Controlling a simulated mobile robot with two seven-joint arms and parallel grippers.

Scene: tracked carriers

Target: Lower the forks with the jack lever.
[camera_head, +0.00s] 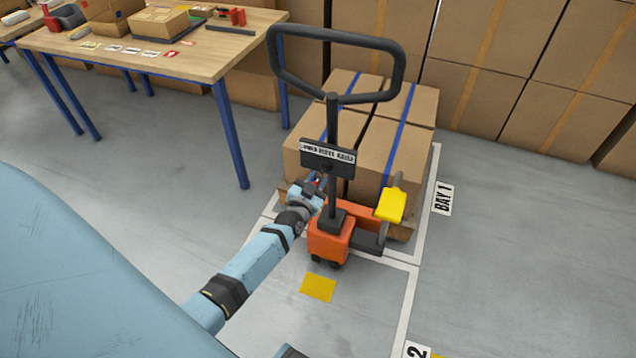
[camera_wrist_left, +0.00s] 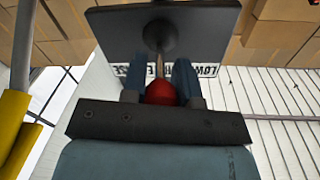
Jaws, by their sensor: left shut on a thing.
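The pallet jack has an orange body (camera_head: 330,238), a dark upright shaft and a black loop handle (camera_head: 400,65). A dark sign plate (camera_head: 328,155) is fixed on the shaft, and it shows from below in the left wrist view (camera_wrist_left: 205,30). The jack lever ends in a red knob (camera_wrist_left: 161,93) on a thin rod below the plate. My left gripper (camera_head: 320,182) is beside the shaft under the plate, shut on the red knob between its blue fingers. The forks are hidden. My right gripper is not in view.
Strapped cartons (camera_head: 405,140) stand on a wooden pallet (camera_head: 400,230) behind the jack. A yellow part (camera_head: 391,205) sits right of the shaft. A workbench (camera_head: 150,45) stands at the upper left. Stacked cartons (camera_head: 480,95) line the back. The floor at right is clear.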

